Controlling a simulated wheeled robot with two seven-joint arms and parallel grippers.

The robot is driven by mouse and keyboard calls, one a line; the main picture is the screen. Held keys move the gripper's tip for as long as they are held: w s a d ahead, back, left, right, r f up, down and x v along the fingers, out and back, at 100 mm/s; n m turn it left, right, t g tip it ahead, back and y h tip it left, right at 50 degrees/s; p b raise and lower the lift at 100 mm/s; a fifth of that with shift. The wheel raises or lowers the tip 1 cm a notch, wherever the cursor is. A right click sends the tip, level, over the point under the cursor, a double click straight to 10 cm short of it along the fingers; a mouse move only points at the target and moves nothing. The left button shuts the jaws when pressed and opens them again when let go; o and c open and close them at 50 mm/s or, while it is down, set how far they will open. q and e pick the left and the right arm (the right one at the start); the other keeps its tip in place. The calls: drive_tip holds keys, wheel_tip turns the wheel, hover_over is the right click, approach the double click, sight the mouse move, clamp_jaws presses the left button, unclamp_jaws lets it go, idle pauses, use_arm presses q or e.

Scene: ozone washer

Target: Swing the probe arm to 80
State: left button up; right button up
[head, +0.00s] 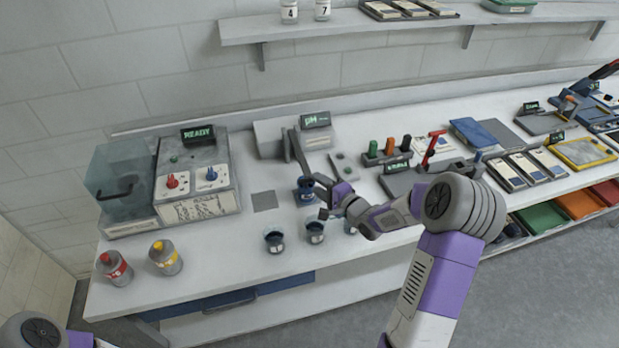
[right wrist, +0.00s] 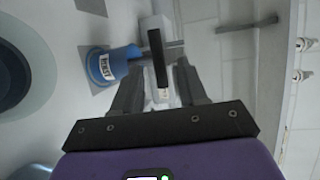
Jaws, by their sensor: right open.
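The pH meter (head: 302,130) stands at the back of the bench with a lit green display. A dark grey probe arm (head: 298,150) reaches forward from it toward a blue labelled cup (head: 304,193). My right gripper (head: 318,189) is open beside the cup, at the arm's front end. In the right wrist view, a dark bar with a pale tip (right wrist: 158,56) lies between the spread fingers of my right gripper (right wrist: 160,90); contact cannot be told. The blue cup (right wrist: 112,64) is just left of the fingers. Any scale marking is unreadable. My left gripper is out of view.
Dark cups (head: 274,241) stand in front of the right gripper. The washer unit (head: 197,180) is to the left, with two bottles (head: 165,258) before it. A rack with coloured handles (head: 388,152) is to the right.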

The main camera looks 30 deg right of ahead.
sight(311, 180)
drive_tip(key=shift+x, duration=2.1)
drive_tip(key=shift+f, duration=0.1)
clamp_jaws()
